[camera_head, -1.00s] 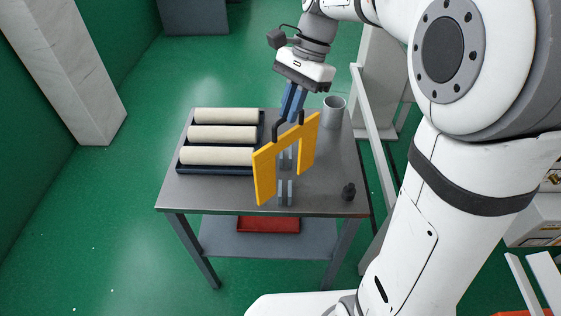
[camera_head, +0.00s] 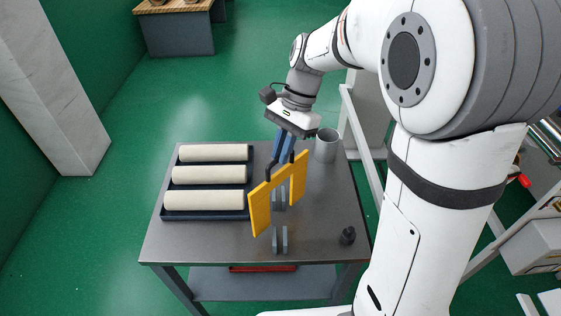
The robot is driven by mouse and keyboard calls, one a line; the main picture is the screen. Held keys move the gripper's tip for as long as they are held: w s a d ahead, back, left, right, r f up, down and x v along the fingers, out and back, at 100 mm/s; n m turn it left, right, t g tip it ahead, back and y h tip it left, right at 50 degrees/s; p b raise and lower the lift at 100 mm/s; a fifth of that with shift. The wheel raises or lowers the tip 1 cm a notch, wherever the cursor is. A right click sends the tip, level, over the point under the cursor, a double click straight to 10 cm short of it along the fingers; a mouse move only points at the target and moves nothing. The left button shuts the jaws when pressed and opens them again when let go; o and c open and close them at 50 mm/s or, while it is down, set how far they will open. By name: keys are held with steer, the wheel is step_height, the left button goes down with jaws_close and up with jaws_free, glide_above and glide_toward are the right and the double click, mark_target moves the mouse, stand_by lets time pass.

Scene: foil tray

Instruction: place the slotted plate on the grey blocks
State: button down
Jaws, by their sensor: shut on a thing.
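The slotted plate (camera_head: 259,208) is yellow, with a wide slot opening downward between two legs. My gripper (camera_head: 283,161) is shut on the plate's top edge, with its dark fingertips at the upper part. The plate hangs upright and slanted above the table. The grey blocks (camera_head: 280,240) stand on the table as two small slotted pairs, one nearer the front edge and one farther back (camera_head: 279,197). The farther pair shows through the plate's slot. The near pair is clear of the plate in this view. I cannot tell the plate's exact height above the blocks.
A dark tray (camera_head: 205,215) with cream rolls (camera_head: 208,174) lies at the table's left. A grey cup (camera_head: 326,146) stands at the back right, and a small black object (camera_head: 347,236) at the front right. The grey table (camera_head: 190,245) has bare space in front of the tray.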

steer(key=shift+s+f, duration=0.15)
steer(key=shift+f, duration=1.5)
steer(key=shift+f, duration=0.2)
steer(key=c, duration=1.5)
jaws_free()
